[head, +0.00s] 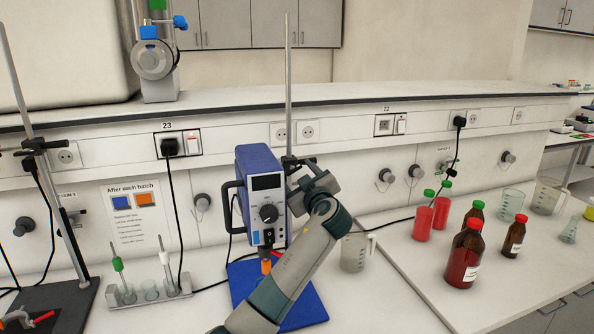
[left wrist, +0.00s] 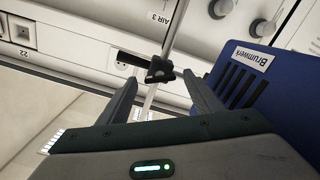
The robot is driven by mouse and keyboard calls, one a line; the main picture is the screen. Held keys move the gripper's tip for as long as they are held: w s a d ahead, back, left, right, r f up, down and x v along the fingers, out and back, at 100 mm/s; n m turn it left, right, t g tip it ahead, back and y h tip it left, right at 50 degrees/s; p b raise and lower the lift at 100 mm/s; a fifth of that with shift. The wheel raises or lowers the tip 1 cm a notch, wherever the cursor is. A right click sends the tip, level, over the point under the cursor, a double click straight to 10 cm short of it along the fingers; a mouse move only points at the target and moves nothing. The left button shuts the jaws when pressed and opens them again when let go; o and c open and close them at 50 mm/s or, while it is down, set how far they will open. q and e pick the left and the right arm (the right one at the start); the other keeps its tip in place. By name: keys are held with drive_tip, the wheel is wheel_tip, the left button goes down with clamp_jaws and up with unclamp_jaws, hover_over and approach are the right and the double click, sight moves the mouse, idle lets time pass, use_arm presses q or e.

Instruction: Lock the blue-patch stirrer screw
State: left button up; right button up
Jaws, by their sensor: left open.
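The blue stirrer (head: 262,190) has a dark display, a knob and an orange part below it. It is held beside a vertical metal rod (head: 289,70) over a blue base plate (head: 300,308). A dark clamp with its screw sits on the rod; it shows in the left wrist view (left wrist: 160,70), and the stirrer's labelled blue housing (left wrist: 245,75) is to its right. My left gripper (head: 301,172) is at the rod by the clamp. In the left wrist view my open fingers (left wrist: 160,80) point toward the clamp, one on either side; contact is unclear.
A notice (head: 133,213) with blue and orange squares hangs on the panel. A second stand rod (head: 48,190) is at left, near a small tube rack (head: 150,292). A beaker (head: 354,253) and several bottles, including a brown one (head: 465,256), stand right.

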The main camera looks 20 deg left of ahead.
use_arm(q)
drive_tip(key=shift+w+a, duration=0.1)
drive_tip(key=shift+w, duration=0.05)
drive_tip(key=c, duration=1.1)
drive_tip(key=shift+o, duration=0.2)
drive_tip(key=m+b, duration=0.1)
drive_tip(key=b, duration=0.2)
drive_tip(key=shift+f, duration=0.35)
drive_tip(key=shift+r+m+b, duration=0.2)
drive_tip(key=shift+m+b, duration=0.55)
drive_tip(key=shift+m, duration=0.35)
drive_tip(key=shift+r+m+b, duration=0.1)
drive_tip(key=shift+m+b, duration=0.2)
drive_tip(key=shift+m, duration=0.9)
drive_tip(key=o, duration=1.1)
drive_tip(key=shift+c, duration=0.2)
